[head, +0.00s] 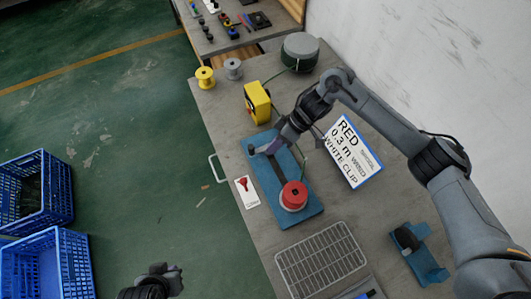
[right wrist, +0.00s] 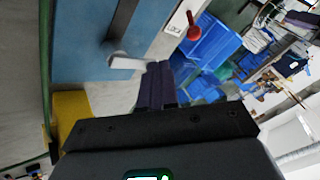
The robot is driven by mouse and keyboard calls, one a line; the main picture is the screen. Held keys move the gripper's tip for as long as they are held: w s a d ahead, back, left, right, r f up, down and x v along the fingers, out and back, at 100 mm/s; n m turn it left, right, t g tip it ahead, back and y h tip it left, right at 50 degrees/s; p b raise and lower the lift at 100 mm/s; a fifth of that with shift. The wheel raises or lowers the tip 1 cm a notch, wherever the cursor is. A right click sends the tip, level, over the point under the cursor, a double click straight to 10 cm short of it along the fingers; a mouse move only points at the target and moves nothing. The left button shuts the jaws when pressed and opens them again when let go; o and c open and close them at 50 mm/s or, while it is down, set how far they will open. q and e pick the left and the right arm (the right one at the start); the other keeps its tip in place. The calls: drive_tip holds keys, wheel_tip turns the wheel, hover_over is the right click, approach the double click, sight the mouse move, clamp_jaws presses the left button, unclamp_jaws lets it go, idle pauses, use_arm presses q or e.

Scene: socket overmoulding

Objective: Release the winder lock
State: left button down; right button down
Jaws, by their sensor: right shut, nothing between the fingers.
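My right gripper (head: 264,150) is shut and empty, low over the plate's far end. In the right wrist view its dark fingers (right wrist: 160,82) are together, close beside a pale lever (right wrist: 125,62) on the blue plate; I cannot tell whether they touch it.
A yellow device (head: 257,102) stands just beyond the plate. A sign (head: 353,152) reading RED 0.3 m stands to its right. A wire rack (head: 320,258), a blue fixture (head: 419,254) and a yellow spool (head: 205,77) are on the table. Blue crates (head: 45,262) stand on the floor.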

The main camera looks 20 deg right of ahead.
sight(245, 185)
drive_tip(key=b+x, duration=0.1)
drive_tip(key=x, duration=0.8)
drive_tip(key=shift+s+a+r, duration=0.1)
drive_tip(key=shift+s+a, duration=0.9)
drive_tip(key=shift+a, duration=0.15)
drive_tip(key=shift+s+a, duration=0.35)
drive_tip(key=shift+a, duration=0.1)
drive_tip(key=shift+r, duration=0.1)
drive_tip(key=shift+s+d+r+t+p, duration=0.1)
drive_tip(key=shift+s+r+t+p, duration=0.15)
drive_tip(key=shift+p, duration=0.6)
drive_tip(key=shift+f, duration=0.1)
